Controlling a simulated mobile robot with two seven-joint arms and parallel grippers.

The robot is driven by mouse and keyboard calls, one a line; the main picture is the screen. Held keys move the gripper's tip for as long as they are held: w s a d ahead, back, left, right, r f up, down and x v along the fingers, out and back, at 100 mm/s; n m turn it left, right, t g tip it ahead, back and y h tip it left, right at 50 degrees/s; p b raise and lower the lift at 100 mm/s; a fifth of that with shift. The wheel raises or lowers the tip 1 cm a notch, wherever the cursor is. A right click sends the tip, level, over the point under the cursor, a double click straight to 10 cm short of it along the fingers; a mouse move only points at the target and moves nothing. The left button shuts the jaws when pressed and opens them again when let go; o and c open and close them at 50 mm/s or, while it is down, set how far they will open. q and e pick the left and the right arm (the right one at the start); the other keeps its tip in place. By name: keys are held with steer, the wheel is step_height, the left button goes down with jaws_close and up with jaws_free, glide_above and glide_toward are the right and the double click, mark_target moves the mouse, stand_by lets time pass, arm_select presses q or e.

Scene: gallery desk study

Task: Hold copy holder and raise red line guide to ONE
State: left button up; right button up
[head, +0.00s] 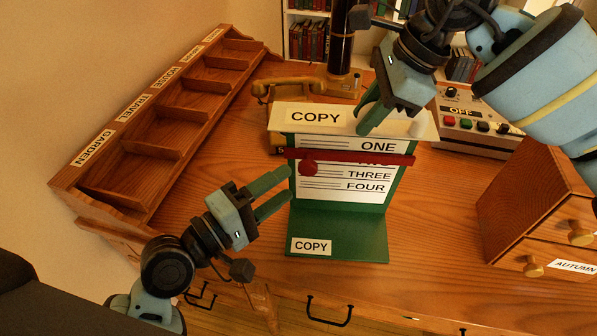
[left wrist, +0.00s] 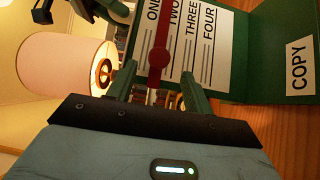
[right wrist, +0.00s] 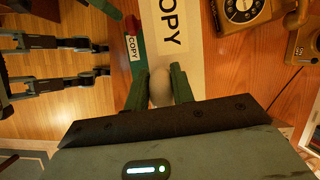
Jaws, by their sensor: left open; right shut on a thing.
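The green copy holder (head: 345,228) stands upright on the desk, with a cream top bar labelled COPY (head: 313,117) and a sheet listing ONE to FOUR. The red line guide (head: 370,158) crosses the sheet below ONE, mostly covering TWO in the head view; its round red knob (head: 308,168) is at the left. My right gripper (head: 366,118) is shut on the cream top bar, whose rounded part (right wrist: 160,88) shows between the fingers. My left gripper (head: 285,186) is open and empty, just left of and below the knob.
A sorter rack (head: 150,140) runs along the left, and a telephone (head: 300,88) stands behind the holder. A button box (head: 470,120) reading OFF and a wooden drawer unit (head: 530,205) are at the right. A lamp (left wrist: 65,68) shows in the left wrist view.

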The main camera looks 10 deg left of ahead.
arm_select(q)
steer(key=shift+v, duration=2.6)
arm_select(e)
steer(key=o, duration=1)
steer(key=v, duration=1.2)
